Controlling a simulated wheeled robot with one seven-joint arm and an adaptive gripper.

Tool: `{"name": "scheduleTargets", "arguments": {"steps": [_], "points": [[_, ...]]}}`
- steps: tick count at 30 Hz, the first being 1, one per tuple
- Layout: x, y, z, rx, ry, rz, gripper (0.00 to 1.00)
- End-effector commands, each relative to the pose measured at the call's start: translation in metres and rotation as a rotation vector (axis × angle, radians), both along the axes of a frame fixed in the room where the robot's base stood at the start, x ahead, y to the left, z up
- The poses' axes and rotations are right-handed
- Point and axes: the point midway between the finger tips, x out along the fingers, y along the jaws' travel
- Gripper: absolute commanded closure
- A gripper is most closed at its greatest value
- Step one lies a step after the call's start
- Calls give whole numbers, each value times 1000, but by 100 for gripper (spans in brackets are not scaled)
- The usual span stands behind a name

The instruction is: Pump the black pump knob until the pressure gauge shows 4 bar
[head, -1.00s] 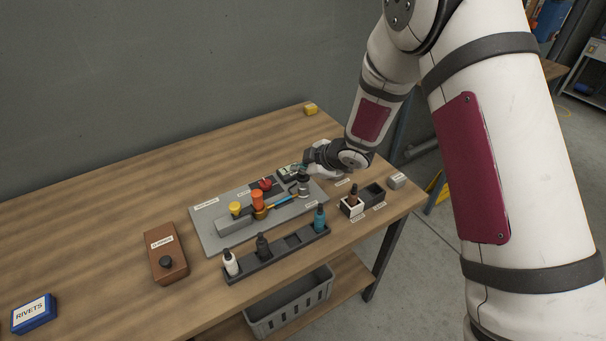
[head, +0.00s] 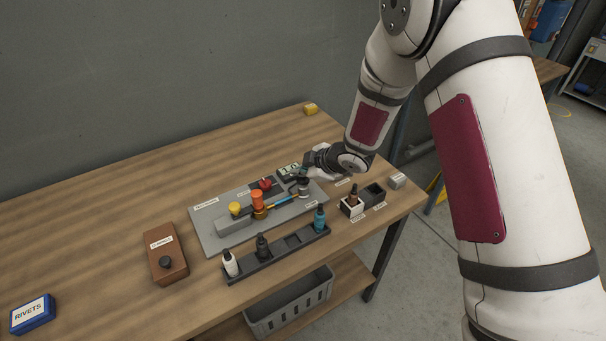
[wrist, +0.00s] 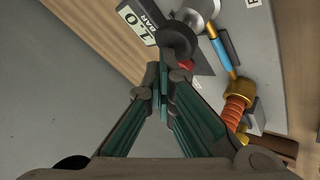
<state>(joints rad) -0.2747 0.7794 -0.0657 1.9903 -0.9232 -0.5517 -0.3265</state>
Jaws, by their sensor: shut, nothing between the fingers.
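The black pump knob (wrist: 175,40) is a round disc on a silver body in the wrist view. In the head view the knob (head: 303,181) is at the right end of the grey plate. The pressure gauge (wrist: 137,24) beside it reads 1.0 BAR; the gauge (head: 289,170) also shows in the head view. My gripper (wrist: 163,84) is shut and empty, its fingertips close to the knob. I cannot tell whether they touch it. In the head view my gripper (head: 306,166) is at the knob, partly hidden by my wrist.

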Motion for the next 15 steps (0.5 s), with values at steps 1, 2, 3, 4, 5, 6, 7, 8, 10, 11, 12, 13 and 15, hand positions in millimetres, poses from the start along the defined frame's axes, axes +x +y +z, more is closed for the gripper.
{"name": "scheduleTargets", "arguments": {"steps": [1, 2, 3, 4, 5, 6, 7, 8, 10, 11, 12, 13, 15], "points": [[0, -1, -2, -2, 2, -1, 100], [0, 0, -2, -2, 2, -1, 100], [0, 0, -3, -2, 2, -1, 100], [0, -1, -3, -2, 2, -1, 100], [0, 0, -3, -2, 2, -1, 100], [0, 0, -4, -2, 2, -1, 100], [0, -1, -4, -2, 2, -1, 100], [0, -1, -4, -2, 2, -1, 100], [0, -1, -5, -2, 2, -1, 100], [0, -1, -5, -2, 2, -1, 100], [0, 0, -6, -2, 2, -1, 100], [-1, -1, -6, -2, 2, -1, 100], [-1, -1, -7, -2, 2, -1, 100]]}}
